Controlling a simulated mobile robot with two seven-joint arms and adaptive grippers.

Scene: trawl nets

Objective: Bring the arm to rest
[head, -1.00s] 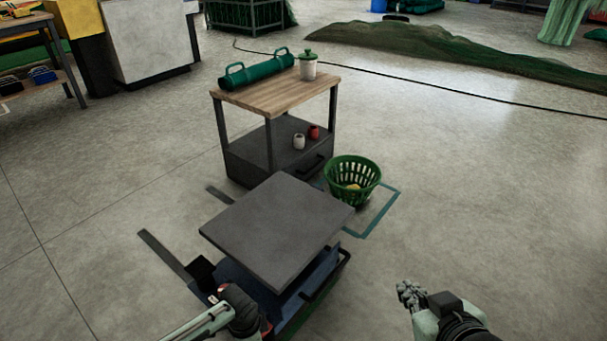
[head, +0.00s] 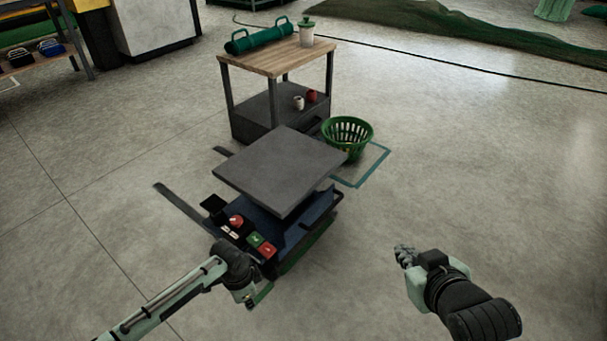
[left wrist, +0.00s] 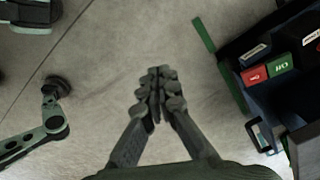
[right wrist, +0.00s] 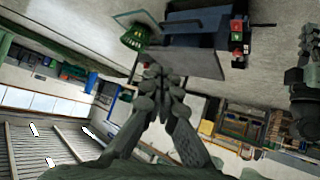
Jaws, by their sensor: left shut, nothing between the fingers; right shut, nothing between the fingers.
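My left gripper (head: 250,297) is low beside the near end of the grey-topped cart. In the left wrist view its fingers (left wrist: 157,97) are closed together with nothing between them, above bare floor. My right gripper (head: 404,257) is out to the right of the cart over open floor. In the right wrist view its fingers (right wrist: 158,90) are also closed and empty. Neither gripper visibly touches anything.
The cart has a flat grey top (head: 279,168) and a control panel with red and green buttons (head: 262,244). A green basket (head: 347,138) stands behind it. A wooden-topped bench (head: 270,60) holds a green tube (head: 258,40) and lidded jar (head: 306,33). Floor at right is clear.

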